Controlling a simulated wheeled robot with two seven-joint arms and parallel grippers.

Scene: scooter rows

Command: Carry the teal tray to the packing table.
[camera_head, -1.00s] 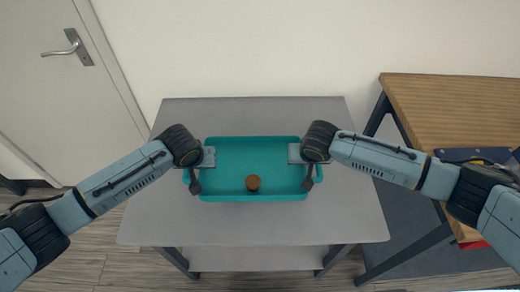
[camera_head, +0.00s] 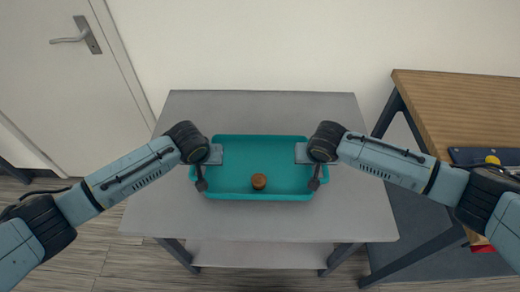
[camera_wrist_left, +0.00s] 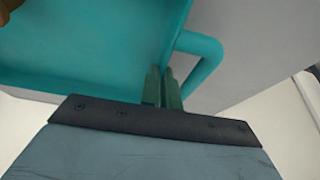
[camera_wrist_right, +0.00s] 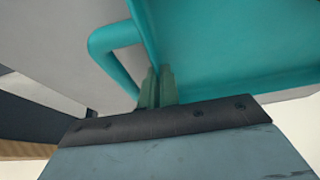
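The teal tray (camera_head: 240,196) is level over the middle of the grey table (camera_head: 260,225), with a small round brown object (camera_head: 259,181) inside near its front wall. Whether the tray touches the tabletop or is slightly above it I cannot tell. My left gripper (camera_head: 201,180) is at the tray's left end; in the left wrist view its fingers (camera_wrist_left: 162,88) are close together on the end wall beside the loop handle (camera_wrist_left: 207,62). My right gripper (camera_head: 314,180) is at the right end, its fingers (camera_wrist_right: 158,86) likewise on the wall beside the other handle (camera_wrist_right: 103,42).
A wooden-topped table (camera_head: 460,105) with dark legs stands to the right, across a gap. It carries a dark blue item (camera_head: 470,155) and something yellow (camera_head: 492,159), partly behind my right arm. A white wall is behind; a door (camera_head: 50,80) is at left.

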